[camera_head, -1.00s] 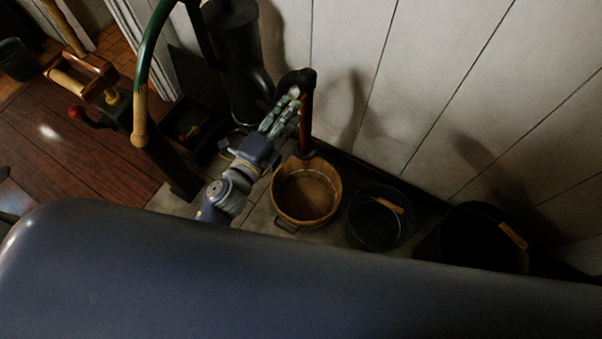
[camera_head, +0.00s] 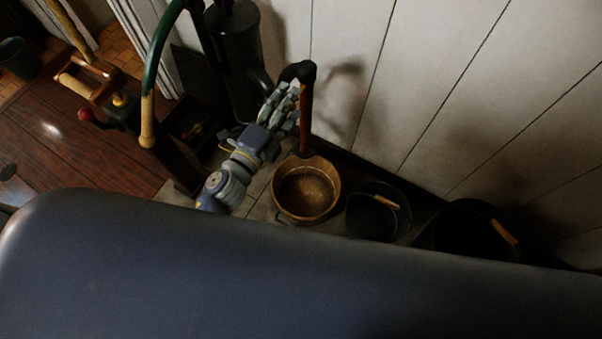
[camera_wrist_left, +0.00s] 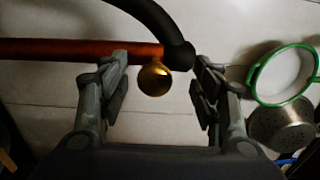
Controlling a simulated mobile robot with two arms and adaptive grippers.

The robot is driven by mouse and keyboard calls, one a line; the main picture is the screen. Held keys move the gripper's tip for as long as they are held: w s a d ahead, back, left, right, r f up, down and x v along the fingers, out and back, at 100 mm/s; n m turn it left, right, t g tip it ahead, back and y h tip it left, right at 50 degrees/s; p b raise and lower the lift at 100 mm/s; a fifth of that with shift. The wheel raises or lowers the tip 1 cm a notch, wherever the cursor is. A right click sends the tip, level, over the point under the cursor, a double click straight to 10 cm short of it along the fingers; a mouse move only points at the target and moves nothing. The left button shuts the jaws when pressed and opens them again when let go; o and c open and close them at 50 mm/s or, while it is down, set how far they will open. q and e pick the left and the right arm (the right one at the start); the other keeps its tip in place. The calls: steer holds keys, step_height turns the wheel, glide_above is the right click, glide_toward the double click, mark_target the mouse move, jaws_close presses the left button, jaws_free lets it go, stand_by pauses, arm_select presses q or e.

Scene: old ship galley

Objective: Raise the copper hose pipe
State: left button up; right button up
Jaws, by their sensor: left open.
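The copper hose pipe (camera_head: 306,112) is a reddish tube that hangs down from a black elbow along the white plank wall, above a wooden bucket. In the left wrist view the copper hose pipe (camera_wrist_left: 75,51) runs in from the left to the black elbow (camera_wrist_left: 180,56). A round brass knob (camera_wrist_left: 154,79) sits below it. My left gripper (camera_head: 288,103) is beside the pipe's upper part. In the left wrist view my left gripper (camera_wrist_left: 161,75) is open, with the pipe's elbow end and the knob between its fingers. I see no grip on the pipe. My right gripper is out of view.
The wooden bucket (camera_head: 333,188) stands under the pipe, with two dark buckets (camera_head: 352,222) (camera_head: 440,232) to its right. A black pump cylinder (camera_head: 240,55) and a green curved handle (camera_head: 152,70) stand left of the pipe. The wall is close behind.

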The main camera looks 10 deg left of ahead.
arm_select(q)
steer(key=b+v, duration=0.2)
steer(key=v, duration=0.9)
steer(key=shift+f, duration=0.1)
stand_by(0.5)
